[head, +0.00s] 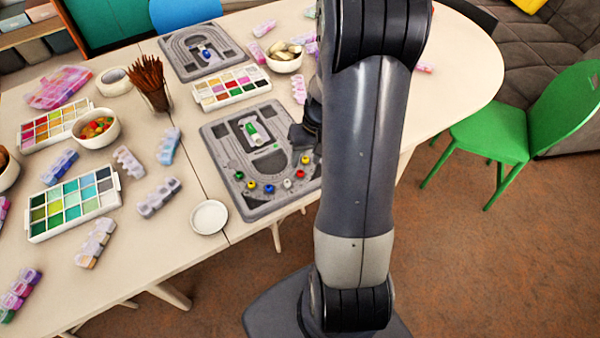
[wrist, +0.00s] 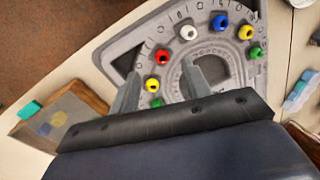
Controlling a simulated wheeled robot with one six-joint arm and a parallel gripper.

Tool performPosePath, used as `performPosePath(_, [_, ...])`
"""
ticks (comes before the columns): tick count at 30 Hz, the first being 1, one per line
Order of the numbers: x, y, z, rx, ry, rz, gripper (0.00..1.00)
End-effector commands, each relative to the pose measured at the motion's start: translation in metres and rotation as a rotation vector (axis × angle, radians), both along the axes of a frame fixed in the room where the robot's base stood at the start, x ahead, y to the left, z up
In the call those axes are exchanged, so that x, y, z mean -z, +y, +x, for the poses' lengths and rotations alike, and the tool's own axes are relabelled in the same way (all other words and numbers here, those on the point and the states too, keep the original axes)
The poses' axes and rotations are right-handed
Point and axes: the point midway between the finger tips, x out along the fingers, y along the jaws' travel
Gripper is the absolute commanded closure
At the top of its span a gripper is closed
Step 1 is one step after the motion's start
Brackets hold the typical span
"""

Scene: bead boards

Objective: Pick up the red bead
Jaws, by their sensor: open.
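The red bead (wrist: 162,56) sits on the grey bead board (wrist: 118,52), in an arc of coloured beads, between a white bead (wrist: 188,33) and a yellow bead (wrist: 152,85). In the head view the red bead (head: 300,174) is at the right of the near board (head: 225,150), beside my arm. My gripper (wrist: 161,68) is open and empty. In the wrist view its fingers point toward the board, with the red bead just past the gap between the tips. In the head view my arm hides most of the gripper. The height above the board is hard to tell.
Blue (wrist: 220,22), yellow (wrist: 246,32) and green (wrist: 256,53) beads continue the arc; another green bead (wrist: 157,103) is near the left finger. A green and white item (head: 253,132) lies on the board. A white dish (head: 209,217) stands left of it.

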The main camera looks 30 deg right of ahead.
Motion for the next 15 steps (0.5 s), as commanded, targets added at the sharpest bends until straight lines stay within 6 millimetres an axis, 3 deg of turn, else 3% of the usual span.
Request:
performPosePath(9, [0.040,0.010,0.003,-0.001,0.005,0.002,0.54])
performPosePath(15, [0.048,0.011,0.003,0.000,0.003,0.002,0.54])
